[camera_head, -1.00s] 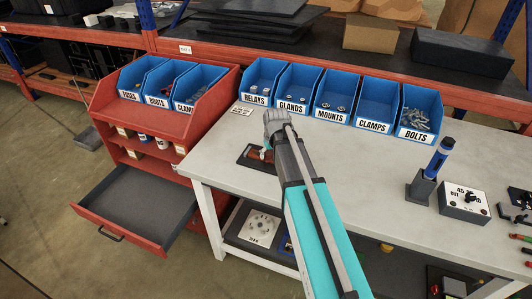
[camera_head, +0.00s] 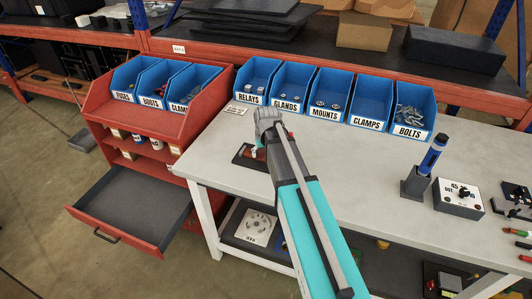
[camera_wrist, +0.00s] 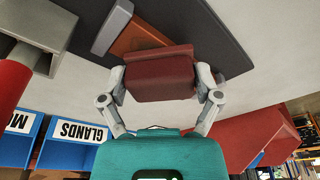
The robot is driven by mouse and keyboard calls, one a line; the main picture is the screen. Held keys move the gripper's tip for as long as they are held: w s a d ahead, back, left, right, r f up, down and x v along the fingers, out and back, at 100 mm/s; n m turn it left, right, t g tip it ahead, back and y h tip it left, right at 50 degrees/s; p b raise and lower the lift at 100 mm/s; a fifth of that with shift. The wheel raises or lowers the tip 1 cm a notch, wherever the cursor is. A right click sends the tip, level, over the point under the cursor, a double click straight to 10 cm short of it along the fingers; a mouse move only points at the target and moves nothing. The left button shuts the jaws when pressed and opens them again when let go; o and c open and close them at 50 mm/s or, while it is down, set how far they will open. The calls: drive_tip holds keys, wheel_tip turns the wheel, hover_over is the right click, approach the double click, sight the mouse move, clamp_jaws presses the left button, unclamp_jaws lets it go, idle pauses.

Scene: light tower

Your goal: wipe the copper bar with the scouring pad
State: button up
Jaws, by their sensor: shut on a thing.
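My gripper (camera_wrist: 160,82) is shut on the scouring pad (camera_wrist: 160,78), a dark red block held between its two fingers in the wrist view. Behind the pad lies the copper bar (camera_wrist: 136,38), orange-brown and partly covered by the pad. The bar is on a dark mat (camera_wrist: 205,25), with a light grey piece (camera_wrist: 110,28) at its end. I cannot tell whether pad and bar touch. In the head view, my arm partly hides the mat (camera_head: 243,162) on the pale workbench (camera_head: 345,160), and the pad is not clear.
Blue labelled bins (camera_head: 323,93) line the bench's back edge. A blue cylinder in a dark holder (camera_head: 417,184) and a switch box (camera_head: 457,199) stand at right. A red cabinet (camera_head: 150,122) with an open drawer (camera_head: 130,207) is at left. The bench middle is clear.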

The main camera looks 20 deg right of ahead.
sight(247, 152)
drive_tip(key=shift+w+a, duration=0.65)
drive_tip(key=shift+a, duration=0.3)
drive_tip(key=shift+w+a, duration=0.55)
drive_tip(key=shift+a, duration=0.2)
drive_tip(key=shift+w+a, duration=0.55)
drive_tip(key=shift+a, duration=0.2)
drive_tip(key=shift+c, duration=0.2)
drive_tip(key=shift+w+a, duration=0.55)
drive_tip(key=shift+a, duration=0.2)
drive_tip(key=shift+w+a, duration=0.5)
drive_tip(key=shift+a, duration=0.2)
drive_tip(key=shift+w+r+p, duration=0.1)
drive_tip(key=shift+r+p, duration=0.25)
drive_tip(key=shift+r, duration=0.05)
drive_tip(key=shift+w+p+v, duration=0.25)
drive_tip(key=shift+p+v, duration=0.95)
drive_tip(key=shift+p, duration=0.05)
drive_tip(key=shift+w+p+v, duration=0.25)
drive_tip(key=shift+p+v, duration=1)
drive_tip(key=shift+s+r, duration=0.15)
drive_tip(key=shift+r, duration=0.05)
